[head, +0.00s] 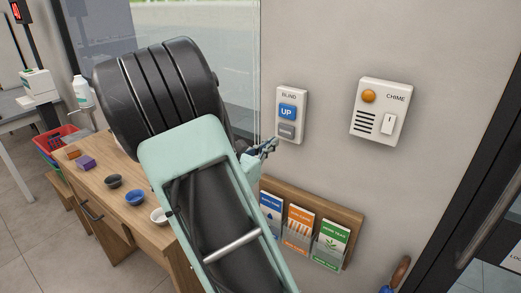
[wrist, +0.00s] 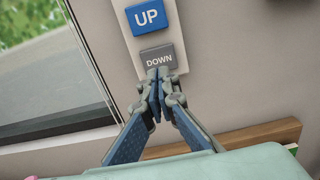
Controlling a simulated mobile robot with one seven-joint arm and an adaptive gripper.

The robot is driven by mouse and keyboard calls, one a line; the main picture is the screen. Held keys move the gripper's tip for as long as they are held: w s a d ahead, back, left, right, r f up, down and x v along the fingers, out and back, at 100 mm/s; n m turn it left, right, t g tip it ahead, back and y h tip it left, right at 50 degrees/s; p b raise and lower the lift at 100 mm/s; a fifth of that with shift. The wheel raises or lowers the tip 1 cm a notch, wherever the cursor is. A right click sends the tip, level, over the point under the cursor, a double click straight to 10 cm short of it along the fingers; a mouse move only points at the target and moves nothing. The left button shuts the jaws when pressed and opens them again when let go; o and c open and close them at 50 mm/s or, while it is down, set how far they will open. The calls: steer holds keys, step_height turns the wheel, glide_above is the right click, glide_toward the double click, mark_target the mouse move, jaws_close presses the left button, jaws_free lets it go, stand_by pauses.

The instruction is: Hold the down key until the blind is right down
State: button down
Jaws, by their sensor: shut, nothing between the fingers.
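The blind switch plate (head: 291,97) is on the wall beside the window, with a blue UP key (head: 287,112) above a grey DOWN key (head: 286,131). In the wrist view the DOWN key (wrist: 158,57) is just beyond my gripper (wrist: 159,80), whose shut, empty fingertips overlap its lower edge. I cannot tell whether they touch or press it. In the head view my gripper (head: 271,145) is just below and left of the key. The window (head: 236,60) shows at the left, partly behind my arm; no blind fabric is clearly visible in it.
A chime panel (head: 380,111) with an orange button and a white rocker is to the right. A wooden leaflet rack (head: 348,215) is on the wall below. A wooden counter (head: 95,178) with small bowls stands at left, and a dark door frame (head: 485,150) at right.

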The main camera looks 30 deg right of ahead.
mark_target(285, 133)
steer(key=x, duration=0.5)
steer(key=shift+p, duration=0.4)
